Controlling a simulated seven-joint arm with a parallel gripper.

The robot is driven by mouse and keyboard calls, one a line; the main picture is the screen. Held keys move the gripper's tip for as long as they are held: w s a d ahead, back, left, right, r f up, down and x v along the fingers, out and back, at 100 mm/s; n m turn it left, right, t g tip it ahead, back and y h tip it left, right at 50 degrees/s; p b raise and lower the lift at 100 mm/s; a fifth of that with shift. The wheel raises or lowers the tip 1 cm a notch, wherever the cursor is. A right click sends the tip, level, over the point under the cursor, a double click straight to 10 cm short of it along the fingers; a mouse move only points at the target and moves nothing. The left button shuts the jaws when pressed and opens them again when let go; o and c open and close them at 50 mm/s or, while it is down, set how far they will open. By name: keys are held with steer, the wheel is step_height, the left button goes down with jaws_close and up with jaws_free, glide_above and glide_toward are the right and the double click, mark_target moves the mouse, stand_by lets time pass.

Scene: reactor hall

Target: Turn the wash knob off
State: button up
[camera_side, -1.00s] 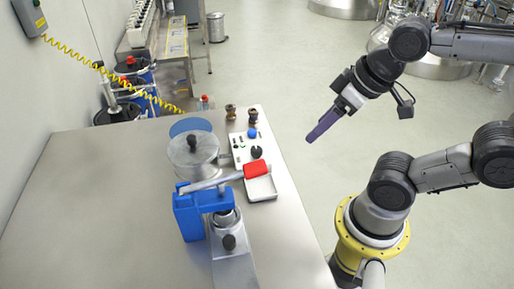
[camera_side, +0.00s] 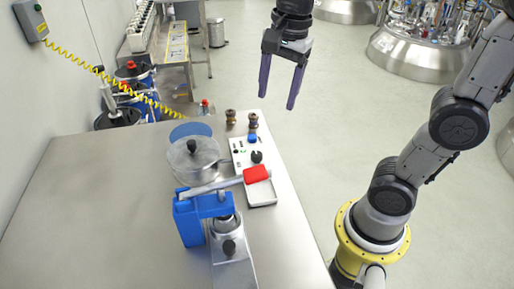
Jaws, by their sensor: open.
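A white control panel (camera_side: 241,150) lies on the table beside a round clear-lidded vessel. It carries a blue knob (camera_side: 252,138) near its far end and a black knob (camera_side: 257,157) nearer the middle. I cannot read any labels, so I cannot tell which one is the wash knob or how it is set. My gripper (camera_side: 277,102) is open and empty, its two purple fingers pointing down. In the picture it is above and right of the panel, apart from it and from the table.
A yellow coiled cable (camera_side: 95,70) hangs at left. The table's left part is clear.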

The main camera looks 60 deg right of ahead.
steer(key=g, duration=0.1)
glide_above(257, 154)
step_height(257, 154, down, 2)
steer(key=f, duration=0.1)
steer(key=shift+g, duration=0.3)
step_height(257, 154, down, 14)
jaws_close()
